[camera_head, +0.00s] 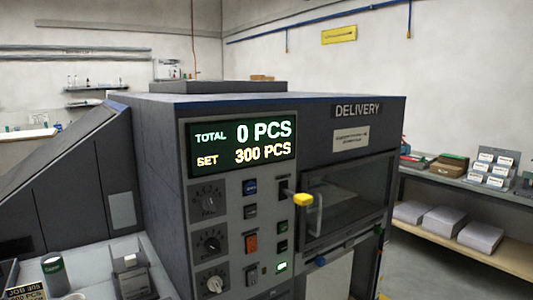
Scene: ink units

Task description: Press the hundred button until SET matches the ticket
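The display (243,144) on the grey machine reads TOTAL 0 PCS and SET 300 PCS. The button labels are too small to read, so I cannot tell which is the hundred button. A ticket (24,288) stands at the lower left, partly cut off. Its top line reads JOB 305; the line below ends in PCS, its number unclear. My gripper is not in view.
A yellow-tipped lever (302,199) sticks out right of the buttons, by the DELIVERY window (343,200). A dark green can (55,274) and a grey device (132,275) stand on the ledge at lower left. A shelf with paper stacks (480,236) stands at right.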

